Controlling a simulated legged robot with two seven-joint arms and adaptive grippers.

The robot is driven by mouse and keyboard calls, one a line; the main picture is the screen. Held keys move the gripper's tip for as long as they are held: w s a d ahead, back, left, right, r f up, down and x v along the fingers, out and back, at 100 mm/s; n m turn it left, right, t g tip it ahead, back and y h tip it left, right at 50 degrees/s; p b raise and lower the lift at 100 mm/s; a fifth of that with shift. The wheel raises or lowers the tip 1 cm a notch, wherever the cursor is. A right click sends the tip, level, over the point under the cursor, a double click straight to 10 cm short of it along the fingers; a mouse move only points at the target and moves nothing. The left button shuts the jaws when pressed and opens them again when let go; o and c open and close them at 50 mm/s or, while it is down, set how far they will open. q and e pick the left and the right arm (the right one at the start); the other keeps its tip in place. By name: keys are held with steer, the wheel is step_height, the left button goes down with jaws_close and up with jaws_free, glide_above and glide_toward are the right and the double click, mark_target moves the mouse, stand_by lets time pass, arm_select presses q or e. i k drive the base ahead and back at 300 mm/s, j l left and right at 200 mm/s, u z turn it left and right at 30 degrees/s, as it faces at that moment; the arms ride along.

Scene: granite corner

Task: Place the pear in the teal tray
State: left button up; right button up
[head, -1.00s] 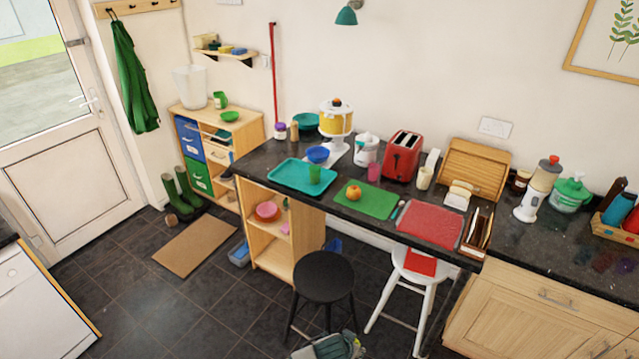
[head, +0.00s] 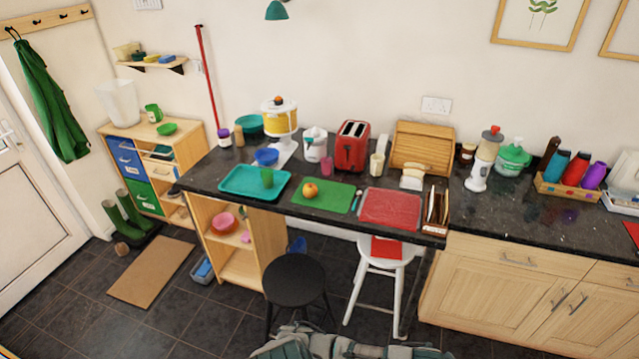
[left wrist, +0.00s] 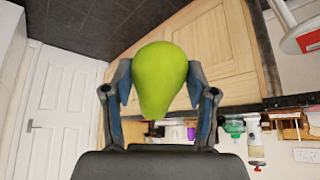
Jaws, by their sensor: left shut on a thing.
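The green pear (left wrist: 161,80) is held between the two fingers of my left gripper (left wrist: 160,90) in the left wrist view. The teal tray (head: 254,183) lies on the dark granite counter in the head view, left of the green cutting board. My left gripper and the pear are not in the head view, where only part of my own arm or body shows at the bottom edge. My right gripper is not in view.
A green board (head: 323,197) with an orange fruit (head: 310,190) and a red mat (head: 390,207) lie right of the tray. A black stool (head: 296,281) and white stool (head: 380,262) stand before the counter.

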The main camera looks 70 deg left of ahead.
mark_target(242, 178)
steer(key=k+j, duration=0.1)
steer(key=j, duration=0.3)
steer(key=k+j, duration=0.15)
steer(key=j, duration=0.2)
steer(key=k+j, duration=0.1)
steer(key=j, duration=0.3)
steer(key=k+j, duration=0.15)
steer(key=j, duration=0.2)
steer(key=k+j, duration=0.1)
steer(key=j, duration=0.3)
steer(key=k+j, duration=0.15)
steer(key=j, duration=0.25)
steer(key=k+j, duration=0.1)
steer(key=j, duration=0.25)
